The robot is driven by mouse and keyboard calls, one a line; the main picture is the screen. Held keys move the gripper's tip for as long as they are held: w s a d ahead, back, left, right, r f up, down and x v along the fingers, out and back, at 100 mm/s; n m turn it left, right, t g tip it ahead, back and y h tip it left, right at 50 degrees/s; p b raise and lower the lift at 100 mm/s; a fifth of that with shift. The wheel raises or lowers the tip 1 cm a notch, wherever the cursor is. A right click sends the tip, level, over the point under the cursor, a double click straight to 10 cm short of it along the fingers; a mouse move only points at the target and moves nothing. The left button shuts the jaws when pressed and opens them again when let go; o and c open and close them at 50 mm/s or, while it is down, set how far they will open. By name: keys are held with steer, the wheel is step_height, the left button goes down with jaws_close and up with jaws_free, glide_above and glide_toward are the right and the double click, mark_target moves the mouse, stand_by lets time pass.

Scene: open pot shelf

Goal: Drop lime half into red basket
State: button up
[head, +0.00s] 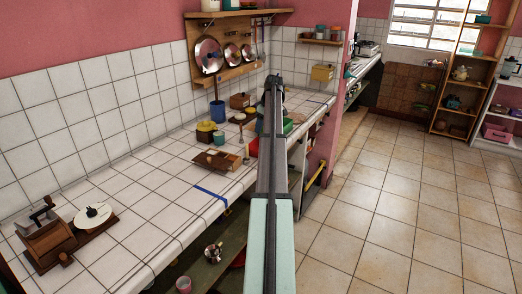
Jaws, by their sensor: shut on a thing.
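My arm rises through the middle of the head view and covers part of the counter behind it. Its far end sits above the tiled counter, and I cannot make out my gripper's fingers there. I cannot make out a lime half. A small red thing (253,147) shows at the left edge of my arm on the counter. It may be part of the red basket, but most of it is hidden.
The white tiled counter (150,180) runs along the left wall. A wooden board (217,160), a yellow container (205,131) and a blue container (217,111) stand left of my arm. A wooden grinder (45,238) is at the near left. The tiled floor (385,205) is clear.

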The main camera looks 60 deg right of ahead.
steer(key=shift+f, duration=2.7)
steer(key=o, duration=1.2)
steer(key=v, duration=1.3)
steer(key=shift+r, duration=0.4)
steer(key=shift+f, duration=0.1)
